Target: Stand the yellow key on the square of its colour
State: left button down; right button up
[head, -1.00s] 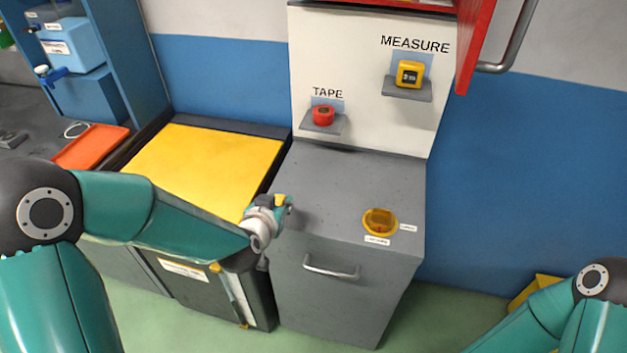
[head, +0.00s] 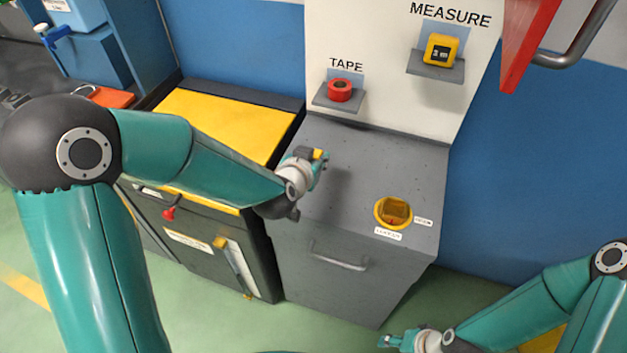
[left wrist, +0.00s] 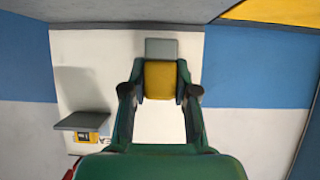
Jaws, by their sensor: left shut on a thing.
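My left gripper (head: 322,160) is above the left part of the grey cabinet top (head: 375,170). It is shut on a yellow block-like thing, taken as the yellow key (left wrist: 160,80), which shows between the two fingers in the left wrist view. A light grey rectangle shows just beyond it there; I cannot tell whether it belongs to the key. A round yellow fitting (head: 381,221) with a squarish middle is set in the grey top, to the right of the left gripper. I cannot make out a separate yellow square. My right gripper (head: 384,342) is low at the bottom edge, its fingers too small to read.
A red tape (head: 340,90) and a yellow measure (head: 441,49) sit on small shelves on the white back panel. A red cabinet door (head: 527,40) with a handle juts out at upper right. A yellow-topped cabinet (head: 225,125) stands left. The middle of the grey top is clear.

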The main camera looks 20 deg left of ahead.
pick_arm(q)
notch_tip(320, 180, down, 7)
jog(key=shift+f, duration=0.1)
dwell(0.3)
jog(key=shift+s, duration=0.1)
jog(key=c, duration=0.9)
grip_release()
